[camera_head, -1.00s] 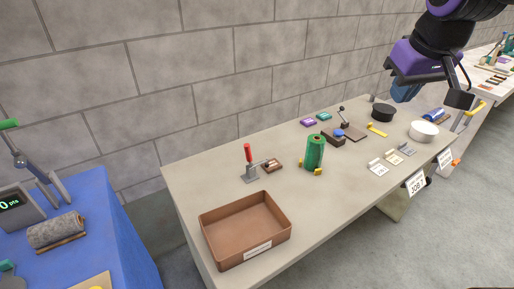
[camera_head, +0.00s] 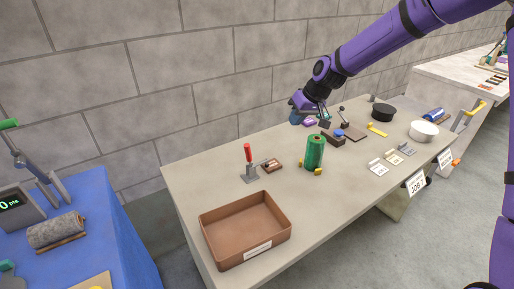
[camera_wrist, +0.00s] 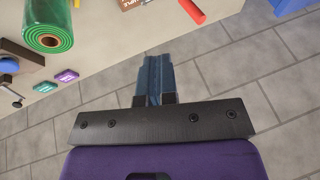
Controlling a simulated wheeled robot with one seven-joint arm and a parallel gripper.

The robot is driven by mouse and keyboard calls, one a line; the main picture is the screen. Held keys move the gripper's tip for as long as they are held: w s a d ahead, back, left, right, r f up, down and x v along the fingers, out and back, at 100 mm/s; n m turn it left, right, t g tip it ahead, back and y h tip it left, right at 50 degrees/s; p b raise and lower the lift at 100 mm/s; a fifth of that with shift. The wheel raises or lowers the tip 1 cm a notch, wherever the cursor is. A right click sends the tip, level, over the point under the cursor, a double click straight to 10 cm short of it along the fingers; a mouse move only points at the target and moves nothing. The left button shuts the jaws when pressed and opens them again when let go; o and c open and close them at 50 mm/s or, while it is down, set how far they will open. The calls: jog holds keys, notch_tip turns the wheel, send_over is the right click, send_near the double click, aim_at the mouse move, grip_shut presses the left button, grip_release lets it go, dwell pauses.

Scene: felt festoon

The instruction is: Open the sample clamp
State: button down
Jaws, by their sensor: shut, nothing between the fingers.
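The sample clamp (camera_head: 249,172) stands on the grey table, with a red handle (camera_head: 248,153) that points up. Its metal arm reaches right toward a small wooden block (camera_head: 272,165). In the wrist view, the red handle (camera_wrist: 192,11) shows at the top edge, with part of the wooden block (camera_wrist: 130,4) beside it. My gripper (camera_head: 295,117) is above the table's back edge, to the right of and beyond the clamp, apart from it. In the wrist view its blue fingers (camera_wrist: 154,78) are together and empty.
A green roll (camera_head: 315,152) stands right of the clamp. A brown tray (camera_head: 217,239) is in front. Purple and teal tags (camera_wrist: 55,81) lie near the back edge. A brick wall runs behind the table. The table left of the clamp is clear.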

jog(key=w+a+f+y, duration=0.2)
jog(key=w+a+f, duration=0.1)
jog(key=f, duration=0.3)
jog(key=shift+w, duration=0.55)
jog(key=shift+a, duration=0.1)
jog(key=a+f, duration=0.8)
jog(key=a, duration=0.1)
jog(key=shift+f, duration=0.3)
jog(key=shift+a, duration=0.15)
